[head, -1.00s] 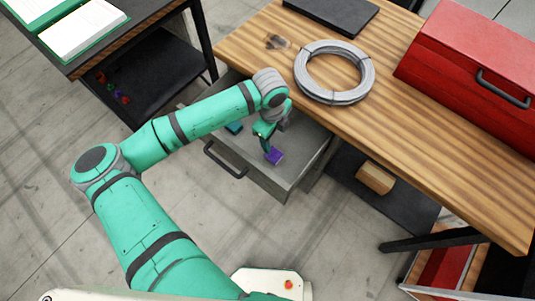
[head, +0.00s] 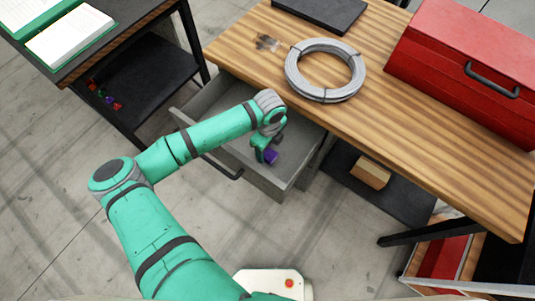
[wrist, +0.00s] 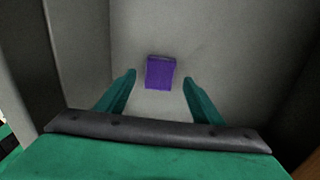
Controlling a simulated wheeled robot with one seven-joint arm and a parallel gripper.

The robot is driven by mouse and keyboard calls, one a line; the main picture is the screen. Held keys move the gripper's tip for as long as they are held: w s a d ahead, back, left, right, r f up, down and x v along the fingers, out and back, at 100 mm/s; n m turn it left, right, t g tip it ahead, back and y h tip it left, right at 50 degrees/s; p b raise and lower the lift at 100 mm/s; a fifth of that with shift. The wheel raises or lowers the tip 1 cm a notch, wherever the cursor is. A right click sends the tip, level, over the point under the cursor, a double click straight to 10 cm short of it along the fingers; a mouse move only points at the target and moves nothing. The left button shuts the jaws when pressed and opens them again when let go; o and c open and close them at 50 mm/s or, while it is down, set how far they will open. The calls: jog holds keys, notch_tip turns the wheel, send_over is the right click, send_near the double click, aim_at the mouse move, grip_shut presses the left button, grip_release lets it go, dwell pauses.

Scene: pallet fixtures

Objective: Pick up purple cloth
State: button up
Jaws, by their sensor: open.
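The purple cloth (wrist: 160,73) is a small folded block lying on the floor of an open grey drawer (head: 225,100). In the wrist view my gripper (wrist: 158,90) is open, with one green finger to each side of the cloth and a little nearer the camera. The cloth lies between and slightly beyond the fingertips, with a gap on both sides. Nothing is held.
The drawer walls stand close around my gripper. Above is the wooden workbench (head: 430,150) with a wire coil (head: 325,92), a red toolbox (head: 470,70) and a black flat item (head: 318,12). A wooden block (head: 370,173) lies on the lower shelf.

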aim_at(268, 153)
notch_tip(268, 153, down, 2)
jog(key=shift+f, duration=0.25)
jog(key=c, duration=1.1)
notch_tip(268, 153, up, 10)
jog(key=shift+r, duration=0.1)
